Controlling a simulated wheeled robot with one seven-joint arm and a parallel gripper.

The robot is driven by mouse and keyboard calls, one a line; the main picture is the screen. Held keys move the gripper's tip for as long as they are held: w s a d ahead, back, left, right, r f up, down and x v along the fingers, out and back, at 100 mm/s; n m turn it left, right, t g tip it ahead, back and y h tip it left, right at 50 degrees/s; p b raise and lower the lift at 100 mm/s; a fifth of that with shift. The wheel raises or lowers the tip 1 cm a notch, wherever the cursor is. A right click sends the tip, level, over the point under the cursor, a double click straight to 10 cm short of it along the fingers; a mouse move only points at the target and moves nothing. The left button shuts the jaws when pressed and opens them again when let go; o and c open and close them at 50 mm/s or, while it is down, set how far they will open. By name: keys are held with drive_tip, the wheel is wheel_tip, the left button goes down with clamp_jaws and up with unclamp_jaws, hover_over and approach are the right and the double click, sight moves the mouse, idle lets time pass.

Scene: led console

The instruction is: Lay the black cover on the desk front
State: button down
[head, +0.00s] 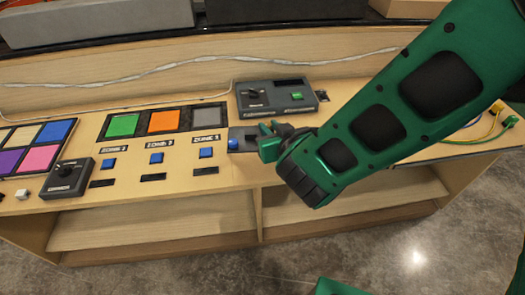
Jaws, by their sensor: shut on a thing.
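My green gripper (268,143) is low over the desk (222,178), right of the ZONE 1 label. It is shut on a dark, flat piece (246,132), which I take to be the black cover. The fingers and wrist hide part of this piece. A blue patch (234,145) shows at its left end. I cannot tell whether the cover touches the desk. The desk front edge runs below the gripper, above open shelves.
A grey control box (277,97) with a knob and green button stands just behind the gripper. Blue buttons (206,153) and dark slots lie to the left, below green, orange and grey panels (165,120). A black knob box (68,178) stands farther left. Wires (490,125) lie at right.

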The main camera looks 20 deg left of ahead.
sight(252, 142)
drive_tip(key=shift+n+g+y, duration=0.4)
drive_tip(key=shift+n+y, duration=0.2)
drive_tip(key=s+a, duration=0.1)
drive_tip(key=s, duration=0.1)
drive_tip(key=s+a, duration=0.2)
drive_tip(key=shift+s+a+r, duration=0.15)
drive_tip(key=shift+s+a, duration=0.05)
drive_tip(key=shift+a, duration=0.1)
drive_tip(key=w+d+f, duration=0.1)
drive_tip(key=w+f, duration=0.1)
drive_tip(key=w, duration=0.1)
drive_tip(key=w+d+f, duration=0.1)
drive_tip(key=w+f, duration=0.1)
drive_tip(key=w, duration=0.2)
drive_tip(key=w+d+f, duration=0.1)
drive_tip(key=w+f, duration=0.2)
drive_tip(key=shift+w+d, duration=0.3)
drive_tip(key=shift+w, duration=0.05)
drive_tip(key=shift+f, duration=1.95)
drive_tip(key=shift+f, duration=0.1)
drive_tip(key=c, duration=1.6)
unclamp_jaws()
